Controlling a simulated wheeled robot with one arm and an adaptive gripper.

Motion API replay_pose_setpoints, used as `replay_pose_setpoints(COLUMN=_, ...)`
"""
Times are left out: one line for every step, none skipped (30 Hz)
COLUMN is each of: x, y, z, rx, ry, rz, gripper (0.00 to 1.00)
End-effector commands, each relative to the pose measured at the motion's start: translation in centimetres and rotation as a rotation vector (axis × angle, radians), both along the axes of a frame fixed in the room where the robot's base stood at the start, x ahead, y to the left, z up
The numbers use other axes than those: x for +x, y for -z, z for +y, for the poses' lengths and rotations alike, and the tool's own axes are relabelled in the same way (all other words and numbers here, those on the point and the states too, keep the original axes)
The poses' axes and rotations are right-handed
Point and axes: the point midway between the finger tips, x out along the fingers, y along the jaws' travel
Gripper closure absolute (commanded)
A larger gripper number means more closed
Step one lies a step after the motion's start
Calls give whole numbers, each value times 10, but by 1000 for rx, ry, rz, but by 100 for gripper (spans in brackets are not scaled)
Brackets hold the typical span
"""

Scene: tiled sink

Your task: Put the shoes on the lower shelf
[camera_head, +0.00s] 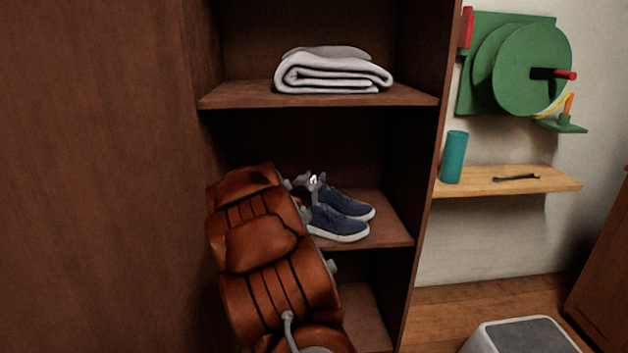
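A pair of dark blue shoes with white soles sits side by side on the middle shelf (392,226) of a brown wooden cabinet, toes to the right. The near shoe (338,224) and the far shoe (346,204) show mostly their toe halves. My gripper (314,184) is at the heel end of the shoes, just above or against them. My orange arm covers the left part of the shelf and much of the gripper. I cannot tell whether its fingers are open or touch a shoe. A lower shelf (368,318) shows partly below, behind my arm.
A folded grey towel (333,72) lies on the upper shelf (240,95). The cabinet's right side panel (428,200) bounds the shelves. To the right are a wall board (515,180) with a teal cylinder (454,157), a green hose reel (530,68) and a grey-topped white box (520,337).

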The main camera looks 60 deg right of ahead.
Motion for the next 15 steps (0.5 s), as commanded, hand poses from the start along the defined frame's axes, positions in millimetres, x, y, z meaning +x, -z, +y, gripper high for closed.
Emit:
replay_pose_setpoints(x=0, y=0, z=0, rx=0, ry=0, rz=0, gripper=65)
replay_pose_setpoints(x=0, y=0, z=0, rx=0, ry=0, rz=0, gripper=65)
replay_pose_setpoints(x=0, y=0, z=0, rx=0, ry=0, rz=0, gripper=65)
replay_pose_setpoints(x=0, y=0, z=1, rx=0, ry=0, rz=0, gripper=65)
replay_pose_setpoints(x=0, y=0, z=2, rx=0, ry=0, rz=0, gripper=65)
replay_pose_setpoints(x=-1, y=-1, z=3, rx=0, ry=0, rz=0, gripper=65)
replay_pose_setpoints(x=-1, y=-1, z=5, rx=0, ry=-1, rz=0, gripper=65)
replay_pose_setpoints(x=-1, y=-1, z=7, rx=0, ry=-1, rz=0, gripper=65)
replay_pose_setpoints(x=-2, y=-1, z=11, rx=0, ry=-1, rz=0, gripper=65)
replay_pose_setpoints(x=-3, y=-1, z=14, rx=0, ry=-1, rz=0, gripper=65)
replay_pose_setpoints(x=-4, y=-1, z=17, rx=0, ry=-1, rz=1, gripper=65)
replay_pose_setpoints(x=-6, y=-2, z=22, rx=1, ry=-1, rz=1, gripper=65)
replay_pose_setpoints(x=-7, y=-2, z=26, rx=0, ry=-1, rz=1, gripper=65)
replay_pose_setpoints(x=-8, y=-2, z=30, rx=0, ry=-2, rz=1, gripper=65)
replay_pose_setpoints(x=-9, y=-3, z=36, rx=0, ry=-3, rz=0, gripper=65)
